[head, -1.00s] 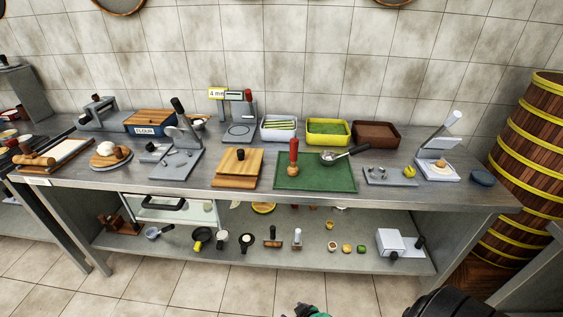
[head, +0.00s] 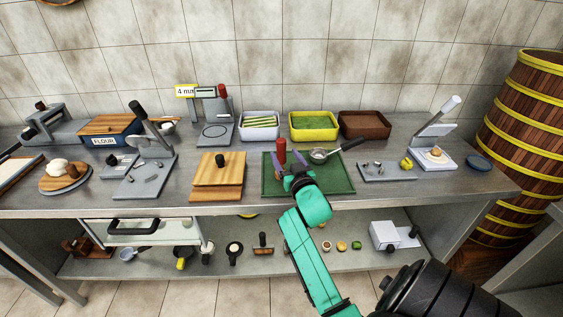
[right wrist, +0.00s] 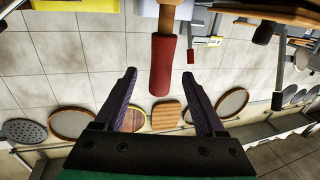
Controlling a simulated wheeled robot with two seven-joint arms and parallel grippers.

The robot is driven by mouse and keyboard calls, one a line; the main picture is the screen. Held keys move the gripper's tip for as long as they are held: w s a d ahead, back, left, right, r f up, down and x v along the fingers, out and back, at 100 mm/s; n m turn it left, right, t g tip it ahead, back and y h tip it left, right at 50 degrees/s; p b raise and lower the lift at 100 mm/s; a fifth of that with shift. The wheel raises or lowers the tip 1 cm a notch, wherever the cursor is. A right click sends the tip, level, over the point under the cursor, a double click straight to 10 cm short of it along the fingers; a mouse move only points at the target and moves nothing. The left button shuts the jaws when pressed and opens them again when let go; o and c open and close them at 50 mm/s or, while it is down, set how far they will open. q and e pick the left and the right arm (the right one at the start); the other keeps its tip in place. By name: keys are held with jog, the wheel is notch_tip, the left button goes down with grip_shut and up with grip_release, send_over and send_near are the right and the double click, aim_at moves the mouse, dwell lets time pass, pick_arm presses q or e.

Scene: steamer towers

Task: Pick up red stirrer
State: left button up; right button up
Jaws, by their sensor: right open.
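The red stirrer (head: 282,151) stands upright on the green mat (head: 335,185), its red handle on top; my gripper hides its lower part. In the right wrist view its red handle (right wrist: 161,66) and a wooden section show, with the handle's end between my fingertips in the picture. My right gripper (head: 289,174) is open and empty in front of the stirrer; its purple fingers (right wrist: 159,76) are spread on both sides of the handle's end. I cannot tell whether they touch it. My left gripper is not in view.
A metal ladle (head: 320,155) lies close on the right of the stirrer. A stepped wooden block (head: 218,172) is to the left. White (head: 259,127), yellow (head: 313,127) and brown (head: 364,125) bins stand behind. The lower shelf (head: 345,262) holds small items.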

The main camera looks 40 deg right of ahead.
jog(key=shift+x, duration=0.9)
jog(key=p+x, duration=0.1)
jog(key=x, duration=0.3)
jog(key=shift+w, duration=0.15)
jog(key=shift+w+d+f, duration=0.1)
jog(key=shift+w+d, duration=0.05)
jog(key=shift+w, duration=0.2)
jog(key=shift+w+f, duration=0.15)
jog(key=shift+w, duration=0.05)
jog(key=shift+s, duration=0.1)
grip_shut()
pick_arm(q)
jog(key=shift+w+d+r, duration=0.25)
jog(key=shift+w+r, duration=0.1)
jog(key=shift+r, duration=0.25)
